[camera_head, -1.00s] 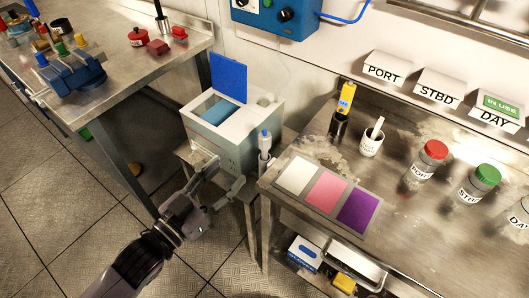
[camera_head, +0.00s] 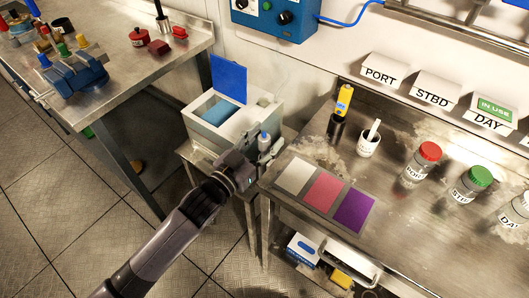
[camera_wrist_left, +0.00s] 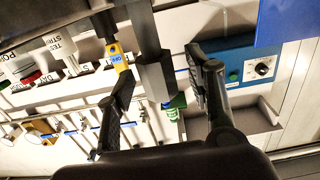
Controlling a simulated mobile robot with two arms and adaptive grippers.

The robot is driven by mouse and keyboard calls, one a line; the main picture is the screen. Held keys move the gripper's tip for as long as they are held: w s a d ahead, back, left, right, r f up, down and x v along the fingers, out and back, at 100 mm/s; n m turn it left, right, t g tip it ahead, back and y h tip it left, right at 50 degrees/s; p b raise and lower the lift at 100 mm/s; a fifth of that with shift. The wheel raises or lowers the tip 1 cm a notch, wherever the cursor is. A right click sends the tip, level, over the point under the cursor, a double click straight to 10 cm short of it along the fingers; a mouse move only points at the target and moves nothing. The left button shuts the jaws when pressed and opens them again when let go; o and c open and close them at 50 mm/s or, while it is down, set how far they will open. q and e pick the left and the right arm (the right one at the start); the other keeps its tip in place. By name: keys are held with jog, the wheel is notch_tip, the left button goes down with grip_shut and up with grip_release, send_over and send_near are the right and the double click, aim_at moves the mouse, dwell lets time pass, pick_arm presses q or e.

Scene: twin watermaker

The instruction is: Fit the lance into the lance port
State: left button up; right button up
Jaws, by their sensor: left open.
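In the left wrist view, the open fingers (camera_wrist_left: 163,95) stand either side of a dark upright shape (camera_wrist_left: 155,70), probably the lance. I cannot tell whether they touch it. My right gripper is not in view.
Another bench (camera_head: 120,65) with a blue vice stands at left.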

pick_arm(q)
jog(key=shift+c, duration=0.2)
grip_shut()
dwell(0.5)
